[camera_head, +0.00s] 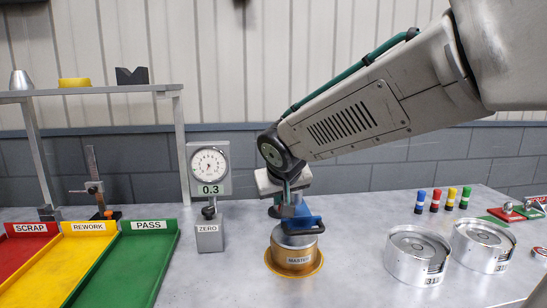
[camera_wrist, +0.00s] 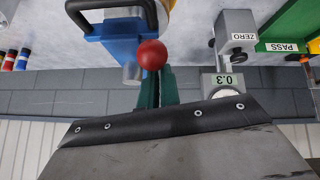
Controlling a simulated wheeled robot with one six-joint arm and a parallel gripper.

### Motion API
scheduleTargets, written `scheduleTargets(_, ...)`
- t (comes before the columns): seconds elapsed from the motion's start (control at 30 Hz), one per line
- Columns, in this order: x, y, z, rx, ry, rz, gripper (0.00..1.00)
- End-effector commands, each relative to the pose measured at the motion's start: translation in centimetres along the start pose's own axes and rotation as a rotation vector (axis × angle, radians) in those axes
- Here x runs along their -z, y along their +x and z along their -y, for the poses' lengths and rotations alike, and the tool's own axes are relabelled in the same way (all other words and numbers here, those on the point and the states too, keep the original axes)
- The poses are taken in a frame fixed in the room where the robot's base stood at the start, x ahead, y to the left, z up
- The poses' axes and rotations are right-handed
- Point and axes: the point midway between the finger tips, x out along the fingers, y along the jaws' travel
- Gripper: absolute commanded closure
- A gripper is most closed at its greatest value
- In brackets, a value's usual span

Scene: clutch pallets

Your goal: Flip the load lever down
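A blue tool (camera_head: 301,217) with a black handle (camera_head: 303,230) sits on the brass-and-steel part labelled MASTER (camera_head: 294,254). In the wrist view the blue body (camera_wrist: 118,32) is at the top, with a red ball knob (camera_wrist: 152,54) beside it that looks like the lever's end. The knob is hidden in the head view. My gripper (camera_head: 284,200) points down at the blue tool. In the wrist view its green fingers (camera_wrist: 158,85) lie close together, just behind the knob. Nothing shows clearly between them, and contact with the knob cannot be told.
Red, yellow and green trays (camera_head: 135,262) lie farther left. Two steel drums (camera_head: 418,256) (camera_head: 483,246) and several coloured pegs (camera_head: 435,201) stand right. The front middle table is clear.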

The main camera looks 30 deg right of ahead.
Motion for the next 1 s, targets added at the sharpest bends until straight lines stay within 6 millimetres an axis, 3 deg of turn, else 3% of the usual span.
scheduleTargets(0.03, -1.2, 0.6, 0.1, -0.005, -0.002, 0.03, 1.0)
scheduleTargets(0.57, -0.8, 0.3, 0.2, -0.003, 0.001, 0.032, 1.0)
scheduleTargets(0.8, 3.1, -2.5, -0.2, -0.001, 0.006, 0.006, 1.0)
scheduleTargets(1.0, 1.3, -7.4, 0.3, 0.003, 0.001, 0.001, 1.0)
